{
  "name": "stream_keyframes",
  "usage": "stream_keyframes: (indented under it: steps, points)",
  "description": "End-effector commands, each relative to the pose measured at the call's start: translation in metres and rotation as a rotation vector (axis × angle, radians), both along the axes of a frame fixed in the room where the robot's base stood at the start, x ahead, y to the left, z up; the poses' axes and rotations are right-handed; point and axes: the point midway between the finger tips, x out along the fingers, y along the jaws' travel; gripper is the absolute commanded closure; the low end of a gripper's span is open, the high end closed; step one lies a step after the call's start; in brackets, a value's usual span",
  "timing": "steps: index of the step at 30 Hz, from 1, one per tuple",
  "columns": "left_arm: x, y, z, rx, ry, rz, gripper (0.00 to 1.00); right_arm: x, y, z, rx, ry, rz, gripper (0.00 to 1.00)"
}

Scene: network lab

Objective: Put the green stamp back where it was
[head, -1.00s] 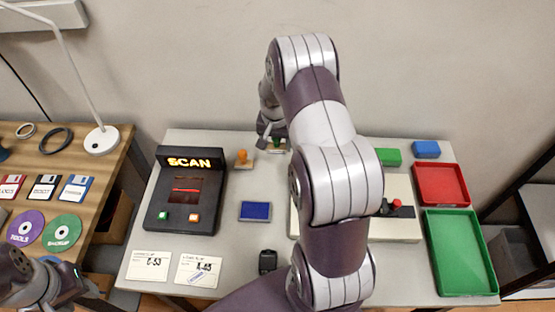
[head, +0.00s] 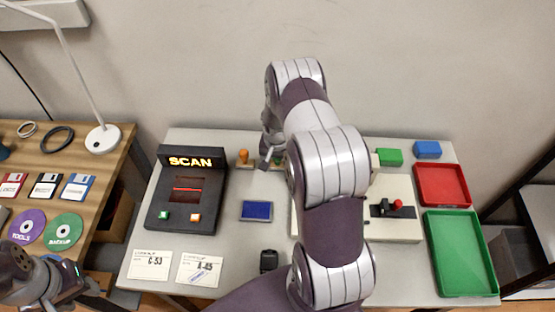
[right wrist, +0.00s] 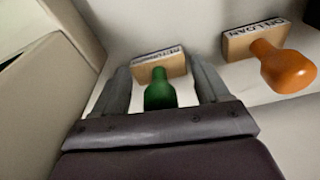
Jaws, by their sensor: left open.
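The green stamp has a green handle (right wrist: 160,92) and a wooden base (right wrist: 158,65) with a printed label. In the right wrist view it is between the two fingers of my right gripper (right wrist: 160,70), with gaps either side of the handle; that gripper is open. In the head view my right gripper (head: 267,158) is at the back of the table, right of the orange stamp (head: 243,157), and the green stamp is mostly hidden by the arm. The orange stamp also shows in the right wrist view (right wrist: 288,68). My left gripper (head: 80,284) is open and empty at lower left.
A scanner (head: 187,190), a blue ink pad (head: 257,211) and paper cards (head: 199,270) lie left on the table. The wall is close behind.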

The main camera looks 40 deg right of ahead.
Motion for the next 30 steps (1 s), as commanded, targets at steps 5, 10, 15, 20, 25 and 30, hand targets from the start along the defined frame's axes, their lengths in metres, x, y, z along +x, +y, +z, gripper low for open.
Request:
stream_keyframes:
  steps: [5,10,15,20,25,30]
  points:
    - [0.0,0.0,0.001,0.0,0.0,0.0,0.57,0.0,0.0,0.001,0.0,0.0,0.0,0.25]
    - [0.0,0.0,0.002,0.0,0.0,0.0,0.57,0.0,0.0,0.015,-0.001,-0.003,-0.001,0.25]
    - [0.0,0.0,-0.001,0.0,0.0,0.0,0.57,-0.003,0.004,0.049,-0.002,-0.004,-0.001,0.25]
    - [0.0,0.0,-0.004,0.0,0.0,0.0,0.57,-0.006,0.006,0.082,-0.002,-0.003,0.001,0.25]
    - [0.0,0.0,-0.005,0.0,0.0,0.0,0.57,-0.009,0.009,0.109,-0.001,-0.002,-0.001,0.25]
    - [0.0,0.0,-0.006,0.0,0.0,0.0,0.57,-0.011,0.013,0.123,0.0,0.0,0.008,0.25]
